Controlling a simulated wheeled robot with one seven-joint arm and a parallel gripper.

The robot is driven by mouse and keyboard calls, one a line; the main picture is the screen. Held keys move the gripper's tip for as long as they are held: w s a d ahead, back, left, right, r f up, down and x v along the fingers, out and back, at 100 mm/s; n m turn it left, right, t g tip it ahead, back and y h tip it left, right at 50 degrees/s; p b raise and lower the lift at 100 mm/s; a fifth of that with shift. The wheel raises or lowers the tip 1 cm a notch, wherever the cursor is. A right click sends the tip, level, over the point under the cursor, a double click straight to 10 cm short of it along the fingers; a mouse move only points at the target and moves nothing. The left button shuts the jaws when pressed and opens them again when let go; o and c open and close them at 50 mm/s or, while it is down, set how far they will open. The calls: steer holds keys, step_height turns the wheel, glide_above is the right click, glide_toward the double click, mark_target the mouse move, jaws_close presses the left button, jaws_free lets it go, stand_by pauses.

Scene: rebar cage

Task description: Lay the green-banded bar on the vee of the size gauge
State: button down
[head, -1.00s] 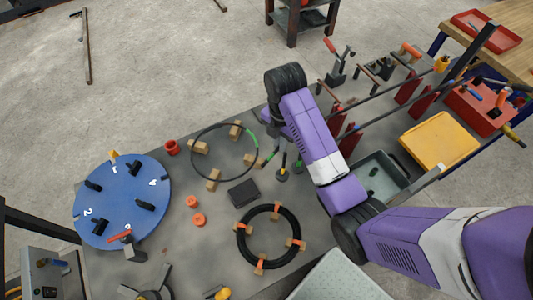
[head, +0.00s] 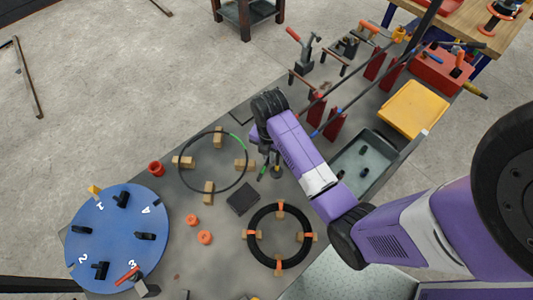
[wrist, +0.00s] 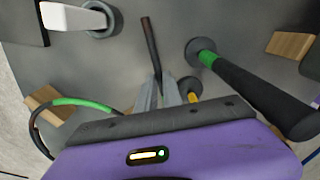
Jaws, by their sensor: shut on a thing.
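My gripper (wrist: 160,98) is shut on a thin dark bar (wrist: 150,45), which runs up and away from between the fingers in the wrist view. No green band shows on the part of it I see there; its near end is hidden. In the head view my gripper (head: 267,150) hangs over the table, with a small green mark (head: 262,172) just below it. A thick dark post with a green band (wrist: 208,57) rises from a round grey foot right of the fingers, apart from the held bar. I cannot make out the gauge's vee for certain.
A yellow-banded piece (wrist: 193,97) is close beside the fingers. A thin ring on wooden blocks (head: 182,190) lies left of my gripper; a black block (head: 242,200) and a thick black ring (head: 255,245) lie nearer. A grey tray (head: 375,180) stands right.

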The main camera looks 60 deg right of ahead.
steer(key=shift+f, duration=0.1)
steer(key=c, duration=1.9)
jaws_free()
steer(key=shift+c, duration=0.2)
steer(key=o, duration=0.4)
steer(key=shift+o, duration=0.2)
